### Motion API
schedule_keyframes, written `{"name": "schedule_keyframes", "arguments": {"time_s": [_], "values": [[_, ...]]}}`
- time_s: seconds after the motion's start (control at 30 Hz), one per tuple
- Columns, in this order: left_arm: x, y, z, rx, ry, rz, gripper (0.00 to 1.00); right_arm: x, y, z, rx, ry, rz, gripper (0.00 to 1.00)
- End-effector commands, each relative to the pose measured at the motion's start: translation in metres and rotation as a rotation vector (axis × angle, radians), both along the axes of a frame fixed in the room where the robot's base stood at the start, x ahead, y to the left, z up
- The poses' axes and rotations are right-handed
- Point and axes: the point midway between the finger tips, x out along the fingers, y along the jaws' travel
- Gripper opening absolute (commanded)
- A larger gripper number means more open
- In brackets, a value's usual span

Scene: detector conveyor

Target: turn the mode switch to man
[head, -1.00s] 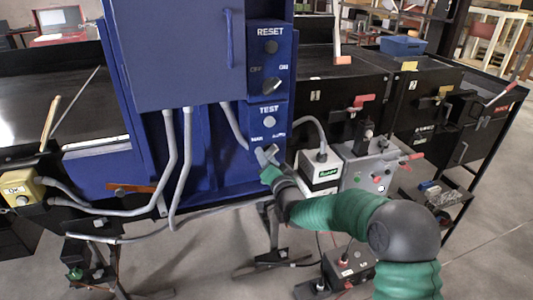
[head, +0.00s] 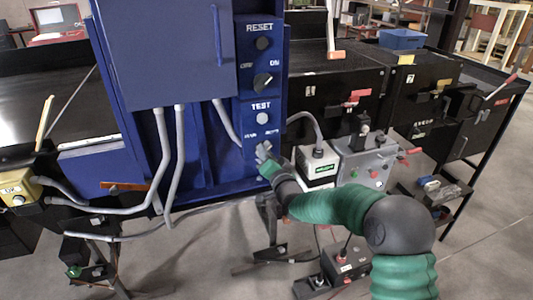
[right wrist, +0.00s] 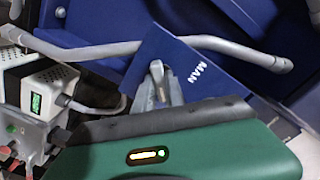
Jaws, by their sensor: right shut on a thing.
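The mode switch sits at the bottom of the blue control panel (head: 262,95), below the TEST button (head: 262,118), with small labels on either side above it. In the head view my right gripper (head: 264,152) covers its knob. The right wrist view shows the switch's grey knob (right wrist: 156,70) at the fingertips of my right gripper (right wrist: 160,90), with the white MAN label (right wrist: 203,73) to the right. My right gripper is shut on the knob. The knob's exact angle is hard to tell. My left gripper is not in view.
Grey conduits (head: 162,160) hang left of the switch, and another (head: 305,116) curves at right. A white box (head: 318,165) and a grey control box (head: 368,160) with red handles stand close to my right arm. A yellow button box (head: 18,188) is at far left.

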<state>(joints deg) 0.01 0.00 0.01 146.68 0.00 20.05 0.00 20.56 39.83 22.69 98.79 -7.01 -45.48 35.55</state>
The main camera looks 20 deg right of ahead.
Motion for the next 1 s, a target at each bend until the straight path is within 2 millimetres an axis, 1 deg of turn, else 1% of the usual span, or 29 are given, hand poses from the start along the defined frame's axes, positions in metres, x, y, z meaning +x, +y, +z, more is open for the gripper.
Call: {"name": "schedule_keyframes", "arguments": {"time_s": [0.03, 0.27, 0.47, 0.67, 1.0], "values": [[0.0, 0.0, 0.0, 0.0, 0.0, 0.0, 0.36, 0.0, -0.001, -0.003, 0.001, 0.006, -0.002, 0.0], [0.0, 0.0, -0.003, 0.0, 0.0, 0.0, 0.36, 0.0, -0.003, -0.005, -0.011, 0.007, -0.006, 0.0], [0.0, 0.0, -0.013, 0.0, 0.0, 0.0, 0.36, 0.0, -0.003, -0.006, -0.074, 0.004, -0.004, 0.0], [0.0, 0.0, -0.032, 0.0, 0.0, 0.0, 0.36, 0.0, -0.003, -0.009, -0.209, -0.002, -0.005, 0.0], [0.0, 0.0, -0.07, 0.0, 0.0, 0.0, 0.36, 0.0, -0.003, -0.009, -0.524, -0.014, -0.005, 0.0]]}}
